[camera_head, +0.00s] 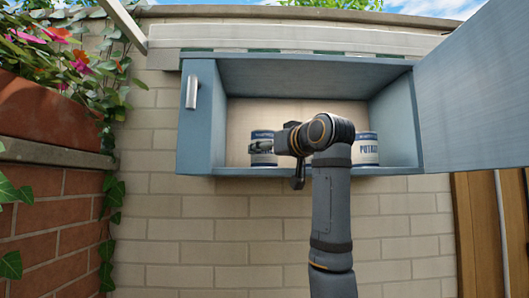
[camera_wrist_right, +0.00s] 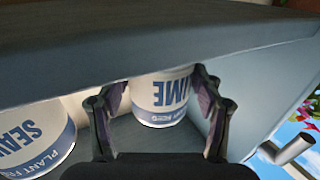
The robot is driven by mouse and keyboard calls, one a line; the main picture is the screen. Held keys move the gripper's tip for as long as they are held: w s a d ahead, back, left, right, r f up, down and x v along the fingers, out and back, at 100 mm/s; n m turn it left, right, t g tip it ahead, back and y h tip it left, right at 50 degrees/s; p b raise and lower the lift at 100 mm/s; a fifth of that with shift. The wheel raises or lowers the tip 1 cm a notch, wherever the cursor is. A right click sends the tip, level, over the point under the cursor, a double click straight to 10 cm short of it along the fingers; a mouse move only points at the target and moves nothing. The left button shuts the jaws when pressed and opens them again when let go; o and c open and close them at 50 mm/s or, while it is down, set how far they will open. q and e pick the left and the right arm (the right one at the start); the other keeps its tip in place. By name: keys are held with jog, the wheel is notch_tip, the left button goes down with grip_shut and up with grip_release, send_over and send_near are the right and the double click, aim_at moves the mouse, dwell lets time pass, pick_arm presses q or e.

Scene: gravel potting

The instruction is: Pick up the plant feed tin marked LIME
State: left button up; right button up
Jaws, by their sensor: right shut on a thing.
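My left gripper is not in view.
A tin marked SEAW (camera_wrist_right: 35,135) is close beside the LIME tin. A POTASH tin (camera_head: 366,150) stands at the right of the blue cabinet (camera_head: 197,120). The cabinet door (camera_head: 475,90) is open to the right. A brick planter (camera_head: 45,215) is at the left.

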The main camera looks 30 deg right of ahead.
jog(key=shift+s+a+r+b, duration=0.1)
jog(key=shift+s+r+b, duration=0.15)
jog(key=shift+r+b, duration=0.3)
notch_tip(320, 180, up, 6)
jog(key=shift+a+f, duration=0.1)
jog(key=shift+f, duration=0.05)
jog(key=s+a+b, duration=0.4)
jog(key=s+a, duration=0.1)
jog(key=s, duration=0.3)
jog(key=s+a+b, duration=0.5)
jog(key=s, duration=0.3)
jog(key=shift+s, duration=0.3)
